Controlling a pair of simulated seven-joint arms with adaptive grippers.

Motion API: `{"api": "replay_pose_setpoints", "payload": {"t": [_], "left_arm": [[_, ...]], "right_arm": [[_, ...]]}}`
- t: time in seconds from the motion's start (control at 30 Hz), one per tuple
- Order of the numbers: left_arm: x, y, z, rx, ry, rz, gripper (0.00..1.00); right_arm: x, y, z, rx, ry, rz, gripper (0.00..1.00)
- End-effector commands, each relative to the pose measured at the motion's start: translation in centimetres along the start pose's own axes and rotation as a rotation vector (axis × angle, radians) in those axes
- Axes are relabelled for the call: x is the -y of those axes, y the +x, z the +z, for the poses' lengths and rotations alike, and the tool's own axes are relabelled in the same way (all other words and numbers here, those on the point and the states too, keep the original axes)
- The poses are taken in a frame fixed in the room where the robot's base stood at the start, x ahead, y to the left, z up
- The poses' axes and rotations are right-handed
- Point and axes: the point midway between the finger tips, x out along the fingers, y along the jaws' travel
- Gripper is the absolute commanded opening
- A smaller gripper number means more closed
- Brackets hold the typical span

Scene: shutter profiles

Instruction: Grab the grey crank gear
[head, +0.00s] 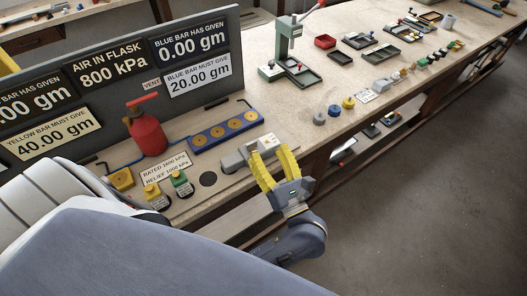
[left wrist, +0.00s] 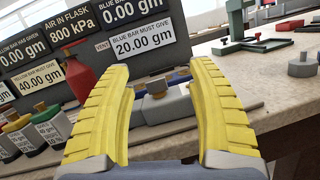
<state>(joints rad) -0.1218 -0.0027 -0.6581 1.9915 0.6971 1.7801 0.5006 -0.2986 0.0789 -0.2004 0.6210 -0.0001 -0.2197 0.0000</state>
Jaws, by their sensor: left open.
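My left gripper (head: 268,151) has yellow ribbed fingers. They are spread apart and empty, pointing at the bench's front edge beside a light grey device (head: 240,156). In the left wrist view this device (left wrist: 157,108) shows between the fingers, with a round knob on it; I see no contact. One knobbed grey piece (left wrist: 302,66) shows at the right of the left wrist view. I cannot tell which is the crank gear.
A yellow knobbed piece (head: 348,102), a press and several trays lie farther along the bench.

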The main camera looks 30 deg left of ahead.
Motion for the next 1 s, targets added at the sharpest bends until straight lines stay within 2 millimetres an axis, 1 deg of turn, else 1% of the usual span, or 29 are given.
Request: {"api": "replay_pose_setpoints", "payload": {"t": [0.03, 0.1, 0.2, 0.37, 0.57, 0.8, 1.0], "left_arm": [[-0.5, 0.0, -0.3, -0.065, -0.051, 0.023, 0.58], [-1.0, 0.0, -0.9, -0.138, -0.104, 0.047, 0.58], [-1.4, -0.2, -1.5, -0.214, -0.155, 0.069, 0.58], [-1.7, 0.0, -2.1, -0.265, -0.189, 0.084, 0.58], [-1.8, 1.5, -2.6, -0.267, -0.192, 0.085, 0.58], [-2.0, 4.6, -3.4, -0.265, -0.192, 0.085, 0.58], [-2.1, 6.4, -3.9, -0.267, -0.191, 0.085, 0.58]], "right_arm": [[0.0, 0.0, 0.0, 0.000, 0.000, 0.000, 1.00], [0.0, 0.0, 0.0, 0.000, 0.000, 0.000, 1.00], [0.0, 0.0, 0.0, 0.000, 0.000, 0.000, 1.00], [0.0, 0.0, 0.1, 0.001, 0.001, 0.000, 1.00], [0.0, 0.0, 0.1, 0.001, 0.001, 0.000, 1.00], [-0.1, 0.0, 0.2, 0.002, 0.000, 0.001, 1.00], [-0.1, 0.0, 0.2, 0.003, 0.000, 0.001, 1.00]]}}
